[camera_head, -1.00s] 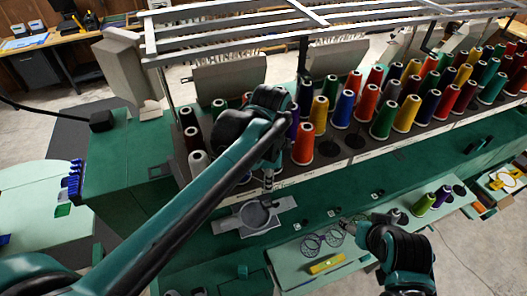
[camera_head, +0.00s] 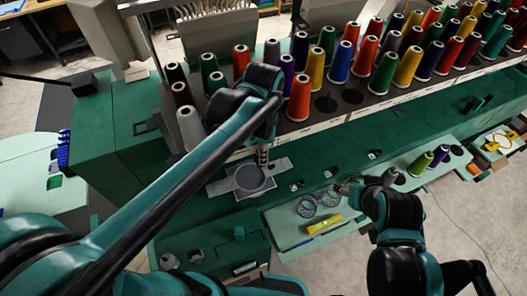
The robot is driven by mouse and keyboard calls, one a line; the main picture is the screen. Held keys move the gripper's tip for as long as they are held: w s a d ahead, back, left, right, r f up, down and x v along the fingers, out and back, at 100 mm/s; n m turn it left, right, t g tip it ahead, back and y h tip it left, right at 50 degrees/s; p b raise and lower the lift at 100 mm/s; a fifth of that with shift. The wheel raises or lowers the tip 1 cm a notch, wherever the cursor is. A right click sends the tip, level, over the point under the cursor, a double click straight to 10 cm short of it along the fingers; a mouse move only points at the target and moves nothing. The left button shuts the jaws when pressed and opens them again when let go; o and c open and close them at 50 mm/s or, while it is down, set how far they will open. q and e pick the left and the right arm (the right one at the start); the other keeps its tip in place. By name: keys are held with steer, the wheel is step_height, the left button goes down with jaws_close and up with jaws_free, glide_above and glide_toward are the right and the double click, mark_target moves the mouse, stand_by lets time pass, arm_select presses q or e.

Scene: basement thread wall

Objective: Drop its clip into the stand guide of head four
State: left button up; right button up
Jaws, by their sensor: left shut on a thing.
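My left gripper (camera_head: 263,158) comes in from the left and points down at the back edge of a grey plate with a round hollow (camera_head: 250,179). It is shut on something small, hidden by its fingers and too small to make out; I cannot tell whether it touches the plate. I cannot single out head four's stand guide.
Rows of coloured thread cones (camera_head: 340,62) stand close behind the left gripper. A pale green shelf (camera_head: 290,238) in front carries a yellow block (camera_head: 325,225). Green and purple cones (camera_head: 420,164) stand at right. A green cabinet (camera_head: 110,135) is at left.

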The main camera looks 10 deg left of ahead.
arm_select(q)
steer(key=shift+f, duration=0.2)
stand_by(0.6)
steer(key=o, duration=0.8)
steer(key=shift+r, duration=0.1)
step_height(320, 180, up, 12)
